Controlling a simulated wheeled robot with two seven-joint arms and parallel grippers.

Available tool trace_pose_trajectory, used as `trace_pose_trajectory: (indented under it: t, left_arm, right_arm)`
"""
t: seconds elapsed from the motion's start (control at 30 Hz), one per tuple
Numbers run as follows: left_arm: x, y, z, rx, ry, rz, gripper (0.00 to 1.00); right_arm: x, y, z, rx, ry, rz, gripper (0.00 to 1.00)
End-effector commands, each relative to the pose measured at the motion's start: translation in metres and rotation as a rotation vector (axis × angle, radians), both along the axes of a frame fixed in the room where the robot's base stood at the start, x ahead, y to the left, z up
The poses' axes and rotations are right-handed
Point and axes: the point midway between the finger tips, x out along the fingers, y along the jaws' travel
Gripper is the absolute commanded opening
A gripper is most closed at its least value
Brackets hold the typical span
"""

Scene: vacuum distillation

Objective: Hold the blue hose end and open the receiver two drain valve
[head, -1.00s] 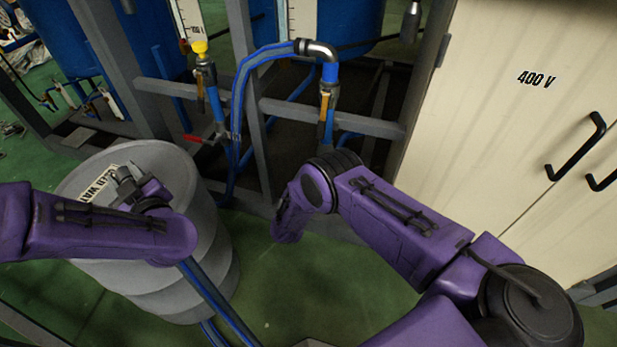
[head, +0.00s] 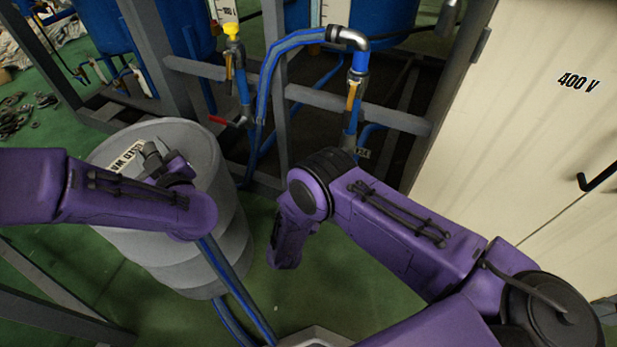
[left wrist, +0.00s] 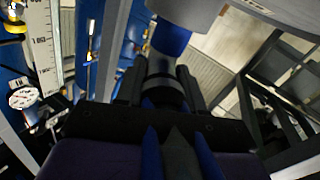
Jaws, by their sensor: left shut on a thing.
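My left gripper (head: 155,158) is above the grey drum and shut on the blue hose end. In the left wrist view, the dark hose end fitting (left wrist: 163,82) sits between its fingers, with a blue part beyond it. The blue hose (head: 228,280) hangs below my left arm beside the drum. I cannot tell which is the receiver two drain valve. My right gripper is hidden.
The grey drum (head: 205,235) stands on the green floor below my left gripper. A grey metal frame (head: 400,122) and blue tanks (head: 103,35) are behind. A cream 400 V cabinet (head: 520,120) stands at right. A gauge (left wrist: 22,98) shows in the left wrist view.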

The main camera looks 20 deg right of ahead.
Motion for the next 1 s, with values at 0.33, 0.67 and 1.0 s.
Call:
trace_pose_trajectory:
  t: [0.33,0.67,1.0]
  left_arm:
    - [0.0,0.0,0.0,0.0,0.001,0.0,0.67]
    - [-0.048,-0.016,0.0,0.004,0.001,-0.005,0.67]
    - [-0.11,-0.036,-0.001,0.001,0.002,-0.003,0.67]
  right_arm:
    - [0.0,0.0,0.0,0.0,0.0,0.0,0.49]
    - [0.0,0.0,0.0,0.0,0.0,0.0,0.49]
    - [0.0,0.0,0.0,0.0,0.0,0.0,0.49]
